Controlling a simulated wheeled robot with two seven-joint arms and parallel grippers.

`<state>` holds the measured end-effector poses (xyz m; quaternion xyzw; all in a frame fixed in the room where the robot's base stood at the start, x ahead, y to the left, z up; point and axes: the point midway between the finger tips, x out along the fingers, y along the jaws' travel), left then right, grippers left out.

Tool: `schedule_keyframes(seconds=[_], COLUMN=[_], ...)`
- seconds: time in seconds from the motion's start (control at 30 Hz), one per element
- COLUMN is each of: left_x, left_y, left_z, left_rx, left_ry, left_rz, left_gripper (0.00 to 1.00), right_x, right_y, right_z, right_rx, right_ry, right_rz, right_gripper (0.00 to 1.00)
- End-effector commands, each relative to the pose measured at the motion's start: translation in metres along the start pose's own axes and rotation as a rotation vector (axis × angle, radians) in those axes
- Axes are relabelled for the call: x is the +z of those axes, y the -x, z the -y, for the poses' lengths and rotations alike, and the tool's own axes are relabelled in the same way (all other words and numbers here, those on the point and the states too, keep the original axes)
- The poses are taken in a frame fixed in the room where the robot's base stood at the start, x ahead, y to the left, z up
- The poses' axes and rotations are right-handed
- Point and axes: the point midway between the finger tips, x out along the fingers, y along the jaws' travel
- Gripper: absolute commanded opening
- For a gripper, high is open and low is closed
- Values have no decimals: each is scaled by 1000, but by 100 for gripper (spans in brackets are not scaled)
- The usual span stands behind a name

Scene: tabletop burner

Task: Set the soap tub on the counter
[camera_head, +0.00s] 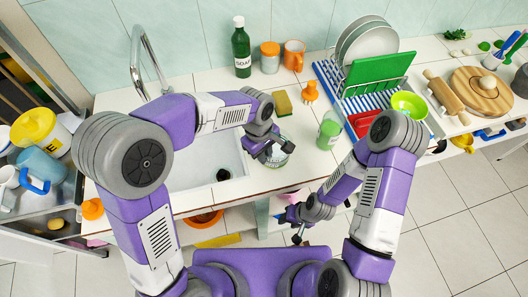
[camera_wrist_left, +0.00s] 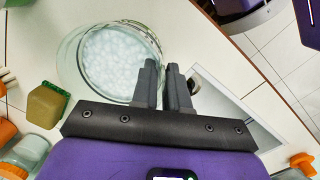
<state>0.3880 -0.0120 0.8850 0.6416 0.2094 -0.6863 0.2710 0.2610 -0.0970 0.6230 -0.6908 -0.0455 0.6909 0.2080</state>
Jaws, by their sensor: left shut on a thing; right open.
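The soap tub is a round clear tub with pale bubbly contents. In the head view the soap tub (camera_head: 279,157) is at the white counter (camera_head: 301,158), just right of the sink (camera_head: 205,165) and partly hidden by my gripper. My left gripper (camera_head: 272,148) is shut on the tub's rim. In the left wrist view the tub (camera_wrist_left: 108,62) is beyond the fingers (camera_wrist_left: 163,75), with its right wall at them. I cannot tell whether its base touches the counter. My right gripper (camera_head: 294,222) is open and empty, low in front of the counter.
The dish rack (camera_head: 345,97) is farther right. Bare counter lies around the tub.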

Motion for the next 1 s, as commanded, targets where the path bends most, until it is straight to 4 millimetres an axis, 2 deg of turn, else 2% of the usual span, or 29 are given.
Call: schedule_keyframes(seconds=[0.47,0.5,0.67,0.87,1.0], left_x=[-1,-1,-1,-1,-1], left_y=[-9,-9,-9,-9,-10], left_z=[0,0,0,0,1], left_rx=[0,1,0,0,-2], left_ry=[0,0,0,0,0], left_rz=[0,0,0,0,0], left_gripper=[0,19,43,44,64], right_x=[0,0,0,0,0], right_y=[0,0,0,0,0], right_z=[0,0,0,0,0], right_rx=[0,0,0,0,0], right_ry=[0,0,0,0,0], right_rz=[0,0,0,0,0], right_gripper=[42,42,42,42,42])
